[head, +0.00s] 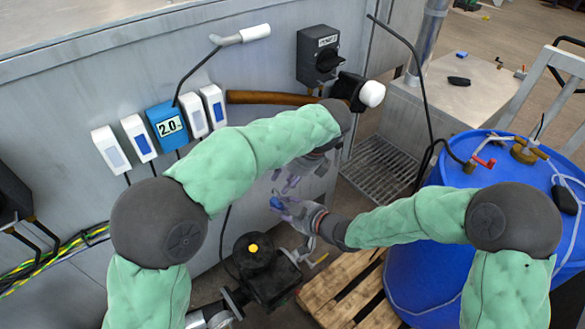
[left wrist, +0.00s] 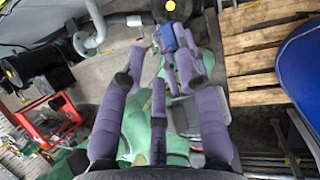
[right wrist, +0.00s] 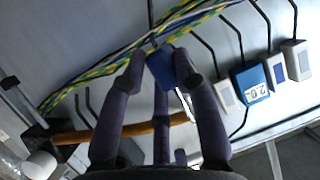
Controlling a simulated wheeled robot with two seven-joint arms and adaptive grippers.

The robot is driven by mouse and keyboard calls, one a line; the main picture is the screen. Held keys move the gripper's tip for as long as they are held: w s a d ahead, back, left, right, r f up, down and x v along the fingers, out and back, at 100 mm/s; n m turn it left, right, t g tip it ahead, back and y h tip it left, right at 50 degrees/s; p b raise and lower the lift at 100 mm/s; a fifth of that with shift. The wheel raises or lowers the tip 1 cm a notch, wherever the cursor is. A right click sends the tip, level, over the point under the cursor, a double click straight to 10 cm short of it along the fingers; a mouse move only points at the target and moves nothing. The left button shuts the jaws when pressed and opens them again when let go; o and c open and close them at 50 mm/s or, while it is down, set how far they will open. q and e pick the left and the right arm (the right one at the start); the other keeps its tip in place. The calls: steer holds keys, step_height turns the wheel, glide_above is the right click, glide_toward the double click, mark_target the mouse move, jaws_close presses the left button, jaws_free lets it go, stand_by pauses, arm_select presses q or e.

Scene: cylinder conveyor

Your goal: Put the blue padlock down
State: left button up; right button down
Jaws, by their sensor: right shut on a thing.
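The blue padlock (head: 276,203) is held at the fingertips of my right gripper (head: 287,209), in mid-air in front of the grey metal cabinet. In the right wrist view, the padlock (right wrist: 162,68) sits between the purple fingers, with a silvery piece showing below it. My left gripper (head: 290,181) is just above and close to the right one. In the left wrist view, its fingers (left wrist: 160,66) are spread with nothing between them. The padlock (left wrist: 168,38) and right fingers show beyond. I cannot tell whether the two grippers touch.
A black valve with a yellow cap (head: 254,252) stands below the grippers. A wooden pallet (head: 340,285) and a blue barrel (head: 425,275) are at right. The cabinet wall (head: 270,75) carries white boxes, a blue meter (head: 167,126) and a brown handle (head: 270,98).

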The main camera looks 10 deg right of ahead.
arm_select(q)
glide_above(280, 202)
steer(key=shift+w+f, duration=0.25)
steer(key=shift+f, duration=0.85)
steer(key=shift+w+f, duration=0.2)
steer(key=shift+f, duration=0.9)
steer(key=shift+c, duration=0.3)
jaws_close()
arm_select(e)
steer(key=c, duration=1)
jaws_free()
steer(key=shift+o, duration=0.7)
